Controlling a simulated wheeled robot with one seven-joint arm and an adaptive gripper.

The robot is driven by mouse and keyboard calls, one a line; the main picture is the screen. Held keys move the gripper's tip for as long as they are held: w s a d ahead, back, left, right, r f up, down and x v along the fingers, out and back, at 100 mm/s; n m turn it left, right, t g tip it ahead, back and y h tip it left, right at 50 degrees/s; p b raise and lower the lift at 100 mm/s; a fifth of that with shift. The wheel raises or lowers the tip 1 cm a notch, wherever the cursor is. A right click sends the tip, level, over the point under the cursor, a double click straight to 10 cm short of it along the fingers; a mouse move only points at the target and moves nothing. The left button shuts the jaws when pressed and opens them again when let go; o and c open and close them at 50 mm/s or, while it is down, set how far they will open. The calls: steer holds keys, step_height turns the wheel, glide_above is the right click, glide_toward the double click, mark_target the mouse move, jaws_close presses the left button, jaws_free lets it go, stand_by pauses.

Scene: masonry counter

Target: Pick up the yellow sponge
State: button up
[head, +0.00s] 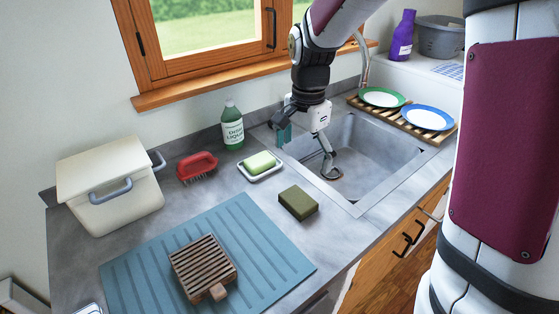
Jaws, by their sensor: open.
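An olive-green block that looks like a sponge (298,204) lies flat on the counter, just left of the sink's front left corner. Its sides look darker and brownish; no plainly yellow sponge shows. My gripper (304,150) is open above the left part of the sink, behind and a little to the right of the block, and apart from it. A small teal thing (284,135) shows beside its left finger; I cannot tell whether they touch. No object shows clearly held between the fingers.
A pale green soap bar (259,161) sits on a white dish, near a green bottle (232,128) and red brush (197,168). A blue mat (270,255) bears a wooden slatted block (202,268). A cream bin (110,190) is left.

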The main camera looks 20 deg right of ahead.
steer(key=f, duration=0.2)
glide_above(300, 197)
steer(key=shift+m, duration=0.4)
steer(key=f, duration=0.7)
steer(key=shift+s+d+f, duration=0.15)
steer(key=shift+s+f, duration=0.05)
steer(key=shift+f, duration=0.05)
steer(key=shift+w+f+p, duration=0.15)
steer(key=shift+f+p, duration=0.3)
steer(key=shift+f, duration=2.5)
steer(key=c, duration=0.8)
steer(key=shift+r, duration=0.15)
